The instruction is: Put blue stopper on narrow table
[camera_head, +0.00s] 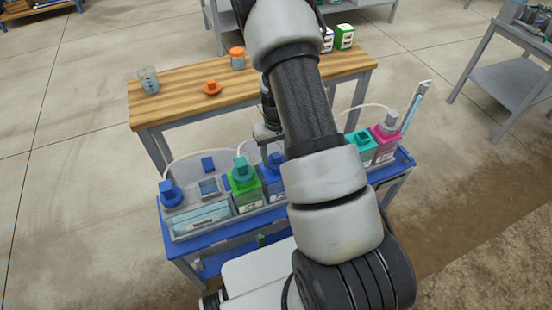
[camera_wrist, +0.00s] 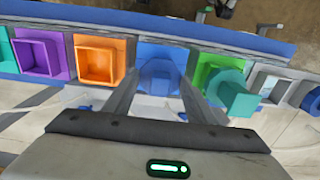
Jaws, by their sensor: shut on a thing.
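The blue stopper (camera_wrist: 158,76) is between the two fingers of my gripper (camera_wrist: 160,88) in the wrist view. My gripper is shut on it, directly over the blue container (camera_wrist: 163,53). I cannot tell whether the stopper is still seated in the container's neck. In the head view my gripper (camera_head: 270,146) is over the blue container (camera_head: 273,183), partly hidden by my arm. The narrow table (camera_head: 180,95) has a wooden top and stands behind the skid.
The green container (camera_head: 246,198) with a teal stopper (camera_wrist: 232,95) is close beside my gripper. An open orange container (camera_wrist: 100,60) is on its other side. The table holds a beaker (camera_head: 149,80), an orange stopper (camera_head: 212,88) and a jar (camera_head: 237,61); its front left is bare.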

